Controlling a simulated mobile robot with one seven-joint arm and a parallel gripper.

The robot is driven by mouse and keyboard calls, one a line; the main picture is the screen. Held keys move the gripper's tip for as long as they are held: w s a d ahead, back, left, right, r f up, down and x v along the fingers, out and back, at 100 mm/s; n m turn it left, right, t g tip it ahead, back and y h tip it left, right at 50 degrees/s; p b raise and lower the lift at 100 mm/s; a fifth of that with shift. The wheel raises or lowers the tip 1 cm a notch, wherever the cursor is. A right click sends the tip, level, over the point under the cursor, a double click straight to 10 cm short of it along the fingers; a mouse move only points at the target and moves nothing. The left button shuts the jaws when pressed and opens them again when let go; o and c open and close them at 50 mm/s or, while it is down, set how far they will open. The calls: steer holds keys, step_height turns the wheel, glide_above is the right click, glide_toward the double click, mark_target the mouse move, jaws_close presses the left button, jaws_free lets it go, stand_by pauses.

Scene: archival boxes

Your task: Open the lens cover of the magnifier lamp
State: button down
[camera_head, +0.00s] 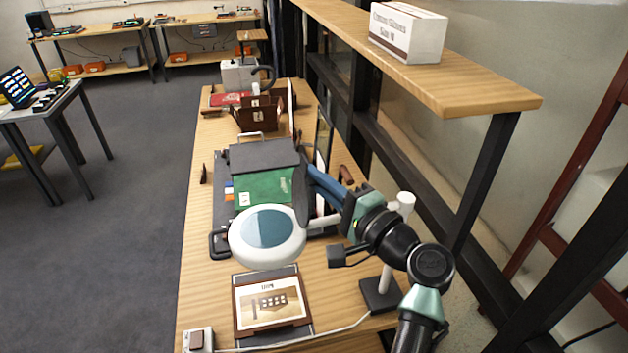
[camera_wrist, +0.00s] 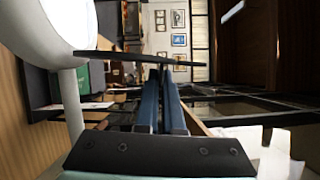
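The magnifier lamp (camera_head: 240,243) has a white ring head around a blue-grey lens (camera_head: 268,229), which shows uncovered. Its dark lens cover (camera_head: 300,198) stands raised at the right edge of the head. In the wrist view the cover (camera_wrist: 125,56) is a thin dark plate seen nearly edge-on, beside the white lamp head (camera_wrist: 52,30). My gripper (camera_head: 306,170) is at the cover's right side, its blue fingers close together with nothing seen between them. In the wrist view the fingertips (camera_wrist: 161,72) reach the plate; whether they touch it I cannot tell.
A framed picture card (camera_head: 270,304) lies in front of the lamp, and a green folder (camera_head: 264,188) behind it. The lamp's white post (camera_head: 386,276) stands near my forearm. A wooden shelf (camera_head: 480,92) with a white box (camera_head: 408,32) overhangs the right side.

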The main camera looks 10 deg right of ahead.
stand_by(0.3)
steer(key=c, duration=1)
jaws_free()
steer(key=shift+c, duration=0.2)
steer(key=b+v, duration=0.3)
steer(key=v, duration=1)
steer(key=shift+b, duration=0.35)
steer(key=shift+r, duration=0.1)
steer(key=shift+c, duration=0.2)
